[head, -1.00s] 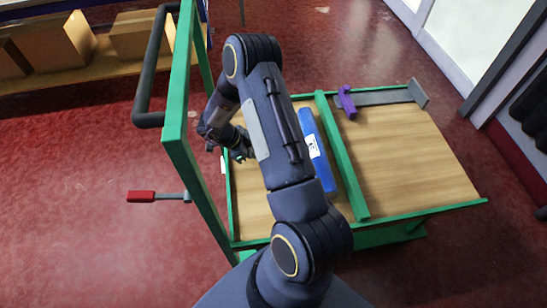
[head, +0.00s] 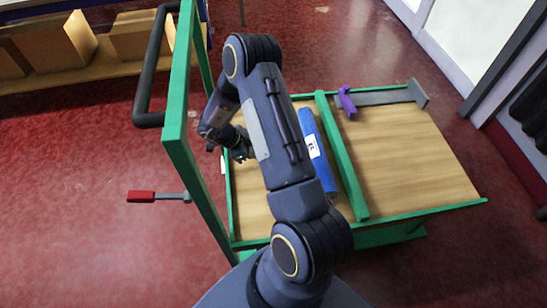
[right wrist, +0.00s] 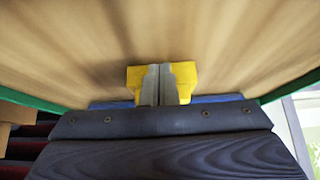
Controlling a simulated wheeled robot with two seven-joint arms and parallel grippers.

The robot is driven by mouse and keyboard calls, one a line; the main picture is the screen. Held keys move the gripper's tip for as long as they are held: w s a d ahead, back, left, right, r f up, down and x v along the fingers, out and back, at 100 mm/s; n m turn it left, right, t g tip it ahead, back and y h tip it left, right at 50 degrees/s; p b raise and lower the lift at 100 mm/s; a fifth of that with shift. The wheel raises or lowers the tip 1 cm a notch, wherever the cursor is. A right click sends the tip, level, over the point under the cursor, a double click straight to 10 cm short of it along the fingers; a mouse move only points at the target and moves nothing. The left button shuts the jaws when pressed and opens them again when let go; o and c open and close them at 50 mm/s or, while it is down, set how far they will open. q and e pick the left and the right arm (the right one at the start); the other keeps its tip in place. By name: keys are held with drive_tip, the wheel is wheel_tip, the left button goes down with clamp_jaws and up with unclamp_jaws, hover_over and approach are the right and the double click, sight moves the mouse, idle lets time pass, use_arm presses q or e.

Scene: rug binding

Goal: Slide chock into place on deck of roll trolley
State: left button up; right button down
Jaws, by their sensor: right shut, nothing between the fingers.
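The roll trolley has a green frame and a wooden deck (head: 425,150), seen in the head view. A yellow block (right wrist: 184,78), which looks like the chock, shows in the right wrist view against the wood. My right gripper (right wrist: 159,84) is shut and empty, its grey fingers in front of the yellow block; I cannot tell whether they touch. In the head view my right gripper (head: 240,153) is over the deck's left part, and my arm hides much of that area. The yellow block is hidden there. My left gripper is not in view.
A blue roll (head: 323,165) with a white label lies on the deck left of a green crossbar (head: 342,158). A purple piece (head: 346,102) sits by a grey bar (head: 385,97). A red-handled lever (head: 142,196) sticks out at left. Boxes (head: 50,44) stand on a shelf.

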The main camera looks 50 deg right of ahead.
idle(0.3)
drive_tip(key=shift+s+d+p, duration=0.55)
drive_tip(key=shift+s+d, duration=0.55)
drive_tip(key=shift+d, duration=0.2)
drive_tip(key=shift+s+d+p, duration=0.5)
drive_tip(key=shift+s+d, duration=0.6)
drive_tip(key=shift+d, duration=0.2)
drive_tip(key=shift+s+d+p, duration=0.45)
drive_tip(key=shift+s+d, duration=0.75)
drive_tip(key=shift+d, duration=0.2)
drive_tip(key=shift+s+d+p, duration=0.45)
drive_tip(key=shift+s+d, duration=0.7)
drive_tip(key=shift+d, duration=0.2)
drive_tip(key=shift+w+a, duration=0.1)
drive_tip(key=shift+w+a+p, duration=0.3)
drive_tip(key=shift+w+a, duration=0.65)
drive_tip(key=shift+a, duration=0.15)
wheel_tip(320, 180, up, 8)
drive_tip(key=p, duration=0.7)
drive_tip(key=shift+p, duration=0.35)
